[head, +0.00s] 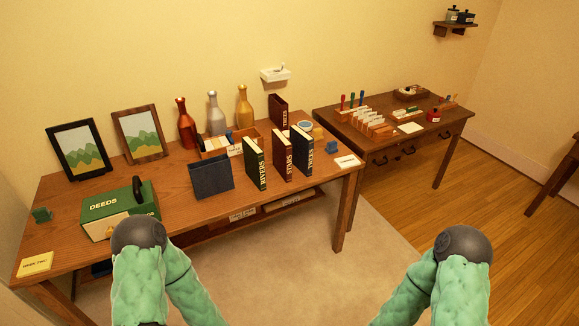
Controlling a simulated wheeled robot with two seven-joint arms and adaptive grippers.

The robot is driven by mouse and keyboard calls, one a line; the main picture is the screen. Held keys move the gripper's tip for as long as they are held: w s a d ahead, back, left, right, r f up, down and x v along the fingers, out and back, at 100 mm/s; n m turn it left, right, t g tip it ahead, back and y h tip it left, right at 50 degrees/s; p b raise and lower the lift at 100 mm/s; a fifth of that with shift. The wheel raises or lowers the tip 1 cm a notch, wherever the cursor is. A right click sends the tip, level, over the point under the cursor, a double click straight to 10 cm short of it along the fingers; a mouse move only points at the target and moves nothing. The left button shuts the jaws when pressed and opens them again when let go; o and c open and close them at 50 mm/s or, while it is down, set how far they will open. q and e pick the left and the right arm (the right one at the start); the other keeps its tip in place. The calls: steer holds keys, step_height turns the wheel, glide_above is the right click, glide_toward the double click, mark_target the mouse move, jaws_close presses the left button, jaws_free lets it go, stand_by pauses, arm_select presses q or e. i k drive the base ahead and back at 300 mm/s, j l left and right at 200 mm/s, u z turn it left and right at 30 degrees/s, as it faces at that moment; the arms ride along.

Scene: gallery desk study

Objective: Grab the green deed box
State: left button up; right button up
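The green deed box (103,206) stands on the left part of the long wooden table in the head view. It has "DEEDS" in pale letters on its top, a black upright handle (138,190) and a pale and yellow front. Part of its lower right front is hidden behind my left arm. Both my arms show in green sleeves with dark grey joints, the left below the box and the right at the lower right. Neither gripper shows in the view, and nothing is seen touching the box.
A second desk (440,125) stands right. The floor (410,205) between is clear.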

mark_target(140, 197)
steer(key=u, duration=1.5)
